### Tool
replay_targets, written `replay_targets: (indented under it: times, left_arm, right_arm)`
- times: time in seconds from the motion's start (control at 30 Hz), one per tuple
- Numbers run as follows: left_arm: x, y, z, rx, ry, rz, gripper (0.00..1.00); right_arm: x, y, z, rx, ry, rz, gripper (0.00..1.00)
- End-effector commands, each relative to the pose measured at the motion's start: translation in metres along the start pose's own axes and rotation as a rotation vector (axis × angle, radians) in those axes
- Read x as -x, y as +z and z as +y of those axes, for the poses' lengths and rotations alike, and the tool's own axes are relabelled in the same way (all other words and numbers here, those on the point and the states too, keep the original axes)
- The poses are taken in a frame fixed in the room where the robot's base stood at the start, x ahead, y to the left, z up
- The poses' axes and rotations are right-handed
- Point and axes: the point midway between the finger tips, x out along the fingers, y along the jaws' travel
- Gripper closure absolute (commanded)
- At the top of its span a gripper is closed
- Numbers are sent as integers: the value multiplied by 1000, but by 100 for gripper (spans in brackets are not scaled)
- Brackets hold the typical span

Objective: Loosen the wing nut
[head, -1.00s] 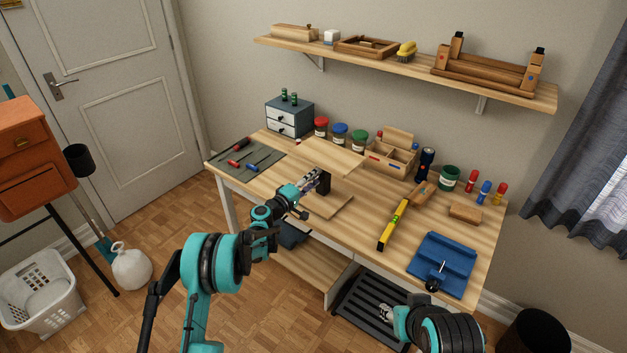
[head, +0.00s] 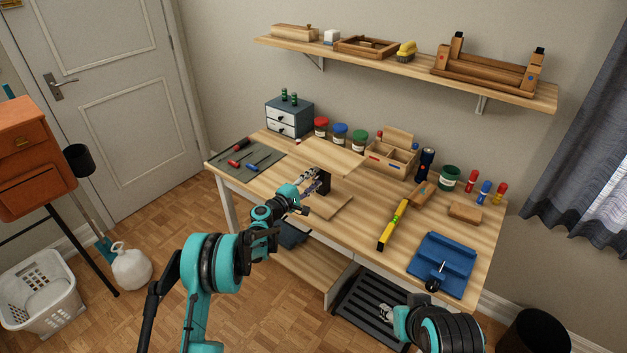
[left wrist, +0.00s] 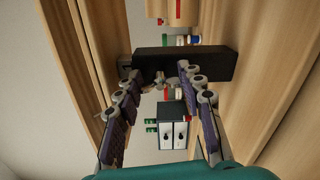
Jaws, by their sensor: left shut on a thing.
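The wing nut (left wrist: 158,78) is a small grey metal part against a black block (left wrist: 190,64) in the left wrist view. My left gripper (head: 322,180) reaches the block from the front left. Its two jointed fingers lie on either side of the wing nut, shut on it, and partly hide it. My right gripper (head: 386,313) is low at the right, below the desk's front edge; its fingers are too small to read.
A tool mat (head: 243,156) lies at the left. Jars, a wooden box (head: 390,158) and a small drawer unit (head: 289,118) stand along the back.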

Motion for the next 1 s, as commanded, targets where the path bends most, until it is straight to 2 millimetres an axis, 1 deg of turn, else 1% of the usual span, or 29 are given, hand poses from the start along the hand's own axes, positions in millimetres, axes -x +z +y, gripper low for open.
replay_targets:
  times: [0.13,0.17,0.2,0.23,0.53,0.63,0.77,1.0]
  left_arm:
    - [0,0,-1,-2,-1,1,90]
    - [0,0,-1,-2,-1,1,56]
    - [0,0,-1,-2,-1,1,46]
    - [0,0,-1,-2,-1,1,40]
    - [1,0,0,-1,0,0,40]
    - [8,-1,0,-2,0,1,40]
    - [29,-1,0,-1,0,2,40]
    - [82,-1,0,-2,0,2,40]
  right_arm:
    - [0,0,0,0,0,0,60]
    - [0,0,0,0,0,0,60]
    - [0,0,0,0,0,0,60]
    - [0,0,0,0,0,0,60]
    - [0,0,0,0,0,0,60]
    - [0,0,0,0,0,0,60]
    - [0,0,0,0,0,0,60]
    - [0,0,0,0,0,0,60]
